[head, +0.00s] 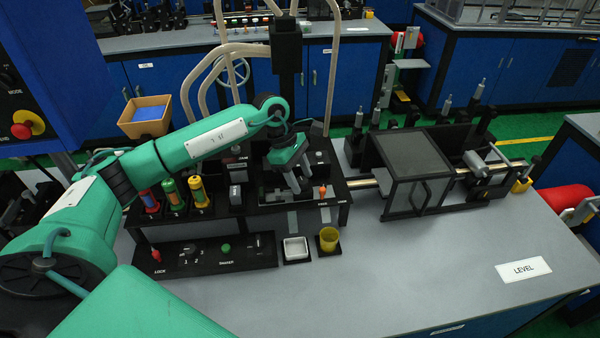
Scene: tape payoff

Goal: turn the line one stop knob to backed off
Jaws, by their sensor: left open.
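My left arm reaches in from the left, and its gripper (296,184) points down over the black raised fixture (262,209) in the middle of the bench. The gripper is open and nothing shows between its fingers. An orange knob (322,190) stands on the fixture just right of the gripper, apart from it. Other small controls sit on a low black panel (212,265) in front: a red-orange knob (156,255) by the LOCK label, a dark selector (190,249) and a green button (226,248). I cannot tell which control is the line one stop knob. My right gripper is not in view.
Red, green and yellow cylinders (199,192) stand left of the gripper. A clear-sided black guard box (415,175) stands right. The bench (420,265) is clear at front right, around the LEVEL label.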

